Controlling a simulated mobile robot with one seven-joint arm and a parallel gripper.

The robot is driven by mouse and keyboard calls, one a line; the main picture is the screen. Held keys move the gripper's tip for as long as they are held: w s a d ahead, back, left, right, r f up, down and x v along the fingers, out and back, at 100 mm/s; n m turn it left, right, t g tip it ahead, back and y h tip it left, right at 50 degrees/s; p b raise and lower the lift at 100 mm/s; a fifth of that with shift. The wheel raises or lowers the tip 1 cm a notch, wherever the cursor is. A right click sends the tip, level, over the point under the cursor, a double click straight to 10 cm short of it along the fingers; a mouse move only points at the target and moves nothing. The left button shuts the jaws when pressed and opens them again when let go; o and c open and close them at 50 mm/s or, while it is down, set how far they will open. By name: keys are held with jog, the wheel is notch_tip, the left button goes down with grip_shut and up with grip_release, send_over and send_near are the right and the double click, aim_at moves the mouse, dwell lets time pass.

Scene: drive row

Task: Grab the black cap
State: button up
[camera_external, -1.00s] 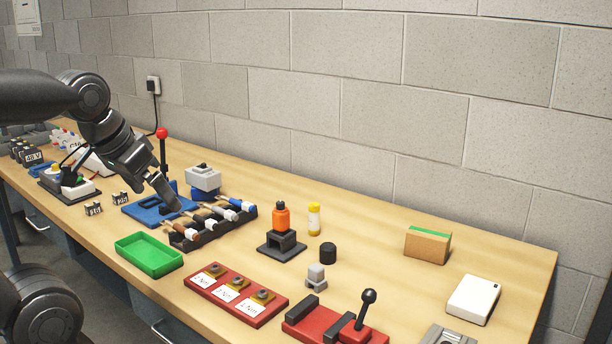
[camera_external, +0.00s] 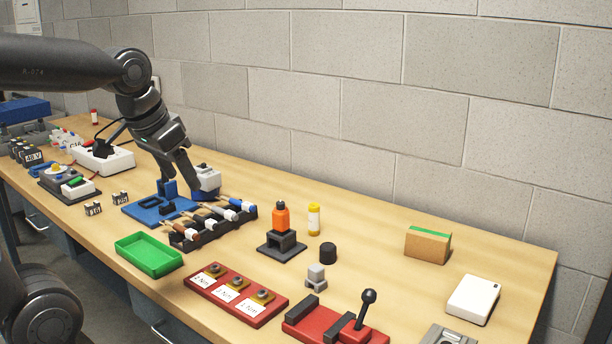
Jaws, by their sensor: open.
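The black cap (camera_external: 328,252) is a short dark cylinder standing on the bench right of centre. It is clear of other things, with nothing touching it. My gripper (camera_external: 183,184) is open and points down above the blue fixture plate, well to the left of the cap. Its fingers are small here and partly blend with the blue parts behind them. I see nothing held between them.
A small grey block (camera_external: 316,277) is just in front of the cap.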

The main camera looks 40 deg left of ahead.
jog(key=w+d+g, duration=0.1)
jog(key=w+d, duration=0.1)
jog(key=w, duration=0.6)
jog(key=m+g, duration=0.4)
send_over(328, 245)
notch_tip(328, 245, down, 14)
jog(key=f, duration=0.5)
jog(key=shift+w+f, duration=0.25)
jog(key=shift+f, duration=0.05)
jog(key=shift+s+f, duration=0.15)
jog(key=shift+f, duration=1.2)
jog(key=shift+s+f, duration=0.1)
jog(key=shift+f, duration=1.2)
jog(key=shift+c, duration=0.4)
jog(key=c, duration=1)
jog(key=shift+r, duration=0.1)
